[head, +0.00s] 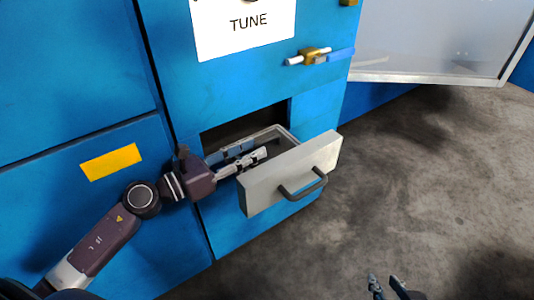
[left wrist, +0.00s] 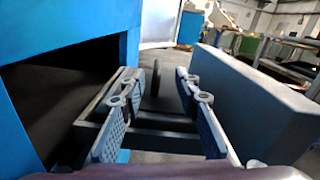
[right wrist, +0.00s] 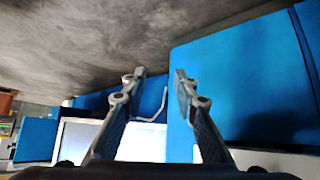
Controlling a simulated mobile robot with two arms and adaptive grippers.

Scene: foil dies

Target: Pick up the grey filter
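The drawer (head: 262,183) is pulled out of the blue cabinet, its grey front and dark handle facing outward. My left gripper (head: 250,153) is in the drawer opening, fingers pointing along it. In the left wrist view my left gripper (left wrist: 156,75) is open, its fingers well apart. A thin dark upright shape, perhaps the grey filter (left wrist: 155,80) seen edge-on, stands between the fingertips with gaps on both sides. In the head view the fingers and drawer front hide it. My right gripper (head: 386,284) is low at the bottom edge; the right wrist view shows it open and empty (right wrist: 160,78).
The blue cabinet (head: 170,80) fills the left, with a "TUNE" sign (head: 243,25), a yellow plate (head: 111,162) and a latch (head: 318,57). A grey panel (head: 435,40) stands at upper right. The concrete floor (head: 420,180) at right is clear.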

